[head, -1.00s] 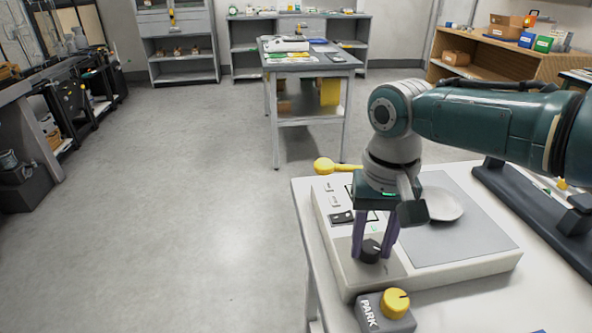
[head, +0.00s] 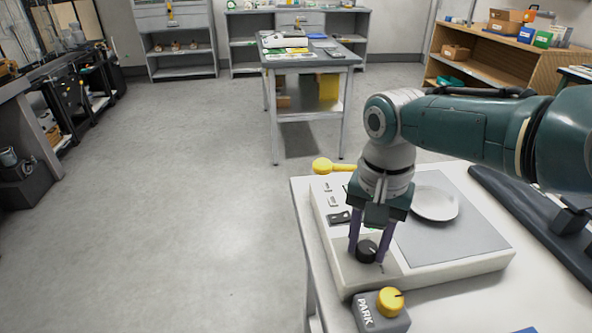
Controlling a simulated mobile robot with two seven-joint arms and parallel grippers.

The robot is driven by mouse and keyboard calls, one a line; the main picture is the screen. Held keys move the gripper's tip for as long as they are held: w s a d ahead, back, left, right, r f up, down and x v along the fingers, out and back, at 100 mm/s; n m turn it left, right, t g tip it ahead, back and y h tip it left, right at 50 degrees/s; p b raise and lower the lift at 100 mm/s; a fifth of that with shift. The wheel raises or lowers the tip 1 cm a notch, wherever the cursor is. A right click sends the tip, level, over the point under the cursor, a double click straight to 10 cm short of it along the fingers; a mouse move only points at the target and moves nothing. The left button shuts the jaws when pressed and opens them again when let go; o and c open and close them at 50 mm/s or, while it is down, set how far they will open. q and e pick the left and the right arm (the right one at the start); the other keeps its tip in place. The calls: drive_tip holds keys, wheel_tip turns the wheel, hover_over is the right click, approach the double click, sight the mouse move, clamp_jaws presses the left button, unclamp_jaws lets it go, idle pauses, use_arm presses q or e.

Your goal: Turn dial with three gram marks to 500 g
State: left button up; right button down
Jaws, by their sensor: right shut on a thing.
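A black dial (head: 367,251) sits at the front left of a pale scale unit (head: 440,272) on the white table. My right gripper (head: 369,250) points down with its two purple fingers on either side of the dial, shut on it. A light pointer line shows on the dial's top. The gram marks around the dial are too small or hidden to read. My left gripper is not in view.
A white dish (head: 434,204) rests on the scale's grey plate (head: 455,233). A grey PARK box with a yellow knob (head: 390,301) stands just in front of the scale. A yellow-headed handle (head: 322,166) lies behind it. Open floor is at the left.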

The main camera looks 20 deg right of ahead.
sight(367, 248)
drive_tip(key=shift+c, duration=2.2)
unclamp_jaws()
wheel_tip(367, 248, up, 10)
drive_tip(key=p, duration=0.5)
